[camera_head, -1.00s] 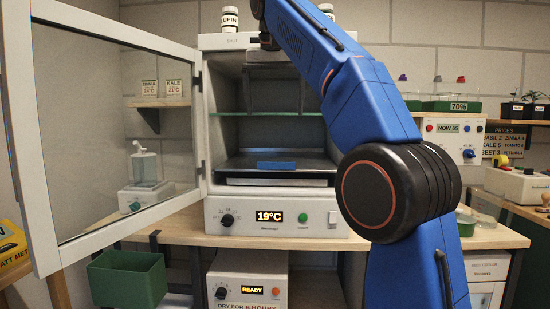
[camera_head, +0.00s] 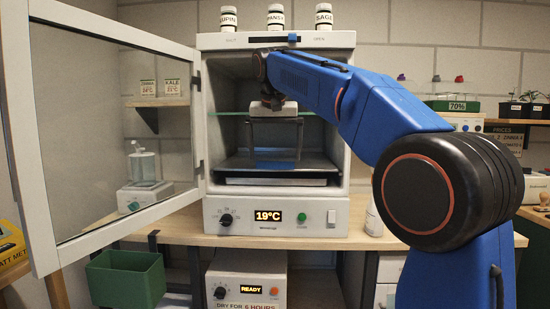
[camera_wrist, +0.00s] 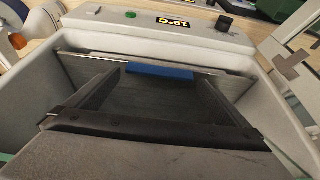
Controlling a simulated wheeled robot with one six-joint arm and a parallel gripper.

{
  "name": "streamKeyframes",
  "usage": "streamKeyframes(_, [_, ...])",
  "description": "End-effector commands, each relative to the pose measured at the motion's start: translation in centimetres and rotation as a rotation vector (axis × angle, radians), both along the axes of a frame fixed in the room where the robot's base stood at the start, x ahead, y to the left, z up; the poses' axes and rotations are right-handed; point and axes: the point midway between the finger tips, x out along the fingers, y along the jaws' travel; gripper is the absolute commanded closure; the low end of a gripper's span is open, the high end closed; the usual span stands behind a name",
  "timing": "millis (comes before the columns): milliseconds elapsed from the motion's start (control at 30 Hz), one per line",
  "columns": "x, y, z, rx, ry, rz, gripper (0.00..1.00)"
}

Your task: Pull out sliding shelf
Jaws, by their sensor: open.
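The sliding shelf (camera_head: 232,164) is a dark flat tray low inside the white incubator (camera_head: 275,218), whose glass door stands open to the left. A blue strip (camera_wrist: 160,71) sits on the shelf's front edge and shows clearly in the wrist view. In the head view my gripper partly covers that strip. My gripper (camera_head: 275,158) is inside the chamber, pointing down over the shelf. Its two fingers are wide apart, with nothing held between them. In the wrist view the fingertips (camera_wrist: 159,78) lie near the two ends of the blue strip. I cannot tell whether they touch it.
The open glass door (camera_head: 110,130) fills the left side. A greenish glass shelf (camera_head: 228,113) crosses the chamber above the tray. Several labelled jars (camera_head: 276,16) stand on top of the incubator. A green bin (camera_head: 126,280) is below left. The wooden bench (camera_head: 190,228) has little room in front.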

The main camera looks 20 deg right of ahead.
Motion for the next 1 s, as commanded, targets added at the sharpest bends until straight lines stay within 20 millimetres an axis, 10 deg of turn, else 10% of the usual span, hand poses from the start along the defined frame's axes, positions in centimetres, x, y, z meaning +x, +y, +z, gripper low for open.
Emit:
streamKeyframes(567, [0.9,-0.3,-2.2,0.0,0.0,0.0,0.0])
streamKeyframes(767, [0.9,-0.3,-2.2,0.0,0.0,0.0,0.45])
streamKeyframes(1000, [0.0,0.0,-2.1,0.0,-0.001,0.001,0.47])
